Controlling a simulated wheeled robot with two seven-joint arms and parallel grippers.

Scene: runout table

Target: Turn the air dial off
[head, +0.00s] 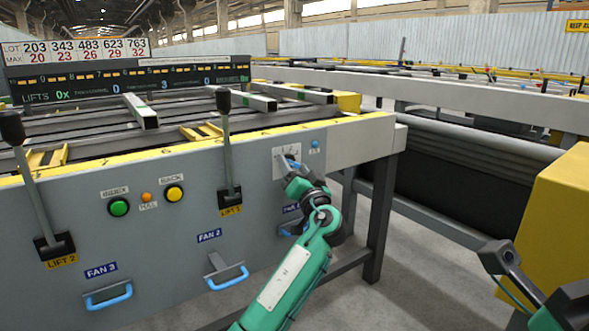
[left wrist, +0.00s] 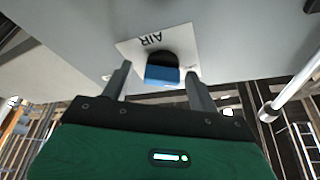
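The air dial has a blue grip on a black round base (left wrist: 162,76) and sits on a white plate marked AIR (left wrist: 143,41), upside down in the left wrist view. In the head view the plate (head: 279,165) is at the right end of the grey panel, with the dial mostly hidden behind my gripper. My left gripper (left wrist: 158,82) is open, one finger on each side of the dial, with gaps visible between fingers and dial. In the head view the left gripper (head: 291,170) is right at the plate. The dial's exact setting is not readable.
The grey panel (head: 150,240) also carries the Lift 2 lever (head: 35,190), Lift 1 lever (head: 227,140), green button (head: 118,207), yellow button (head: 174,193) and blue fan handles (head: 228,278). A yellow box (head: 555,220) stands at right. My right arm shows partly at lower right.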

